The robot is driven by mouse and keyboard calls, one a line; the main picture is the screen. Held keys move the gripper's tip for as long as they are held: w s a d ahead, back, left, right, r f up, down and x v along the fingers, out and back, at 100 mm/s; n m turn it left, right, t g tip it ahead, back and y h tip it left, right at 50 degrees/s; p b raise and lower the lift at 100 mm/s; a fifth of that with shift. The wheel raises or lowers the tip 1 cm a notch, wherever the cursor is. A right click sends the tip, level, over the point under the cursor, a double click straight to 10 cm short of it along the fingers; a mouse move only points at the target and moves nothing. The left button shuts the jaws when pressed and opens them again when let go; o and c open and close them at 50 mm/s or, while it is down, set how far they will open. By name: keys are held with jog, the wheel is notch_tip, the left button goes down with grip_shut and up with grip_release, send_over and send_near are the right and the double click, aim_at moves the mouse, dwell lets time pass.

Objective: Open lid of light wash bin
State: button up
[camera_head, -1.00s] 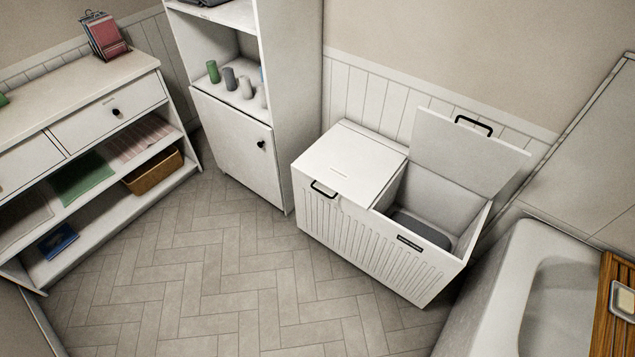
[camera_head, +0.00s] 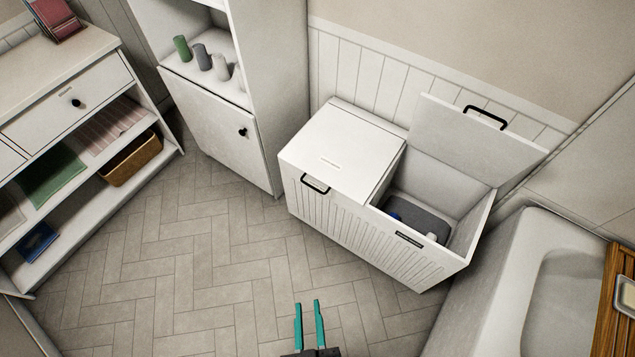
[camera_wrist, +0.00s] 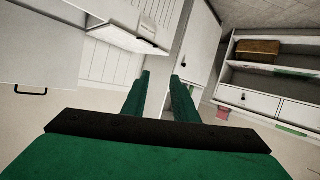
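The white laundry bin (camera_head: 345,215) stands against the panelled wall in the head view. It has two compartments. The left lid (camera_head: 340,148) lies shut, with a black handle (camera_head: 315,184) at its front edge. The right lid (camera_head: 465,138) stands raised, with a black handle on its top edge, and grey and blue items lie inside. I cannot read the labels to tell which compartment is the light wash. My gripper (camera_head: 309,303) is open and empty above the floor, in front of and apart from the bin. Its green fingers (camera_wrist: 160,88) also show apart in the wrist view.
A tall white cabinet (camera_head: 219,125) stands left of the bin, and a shelf unit (camera_head: 75,75) is at the far left. A bathtub (camera_head: 520,290) with a wooden tray (camera_head: 615,300) is at the right. The tiled floor (camera_head: 200,260) between is clear.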

jog(key=w+a+f+n+g, duration=0.1)
jog(key=w+f+n+g, duration=0.3)
jog(key=f, duration=0.9)
jog(key=n+t+h, duration=0.3)
jog(key=n+h, duration=0.1)
jog(key=h, duration=0.6)
send_near(313, 188)
jog(key=x, duration=1)
jog(key=shift+w+f, duration=0.2)
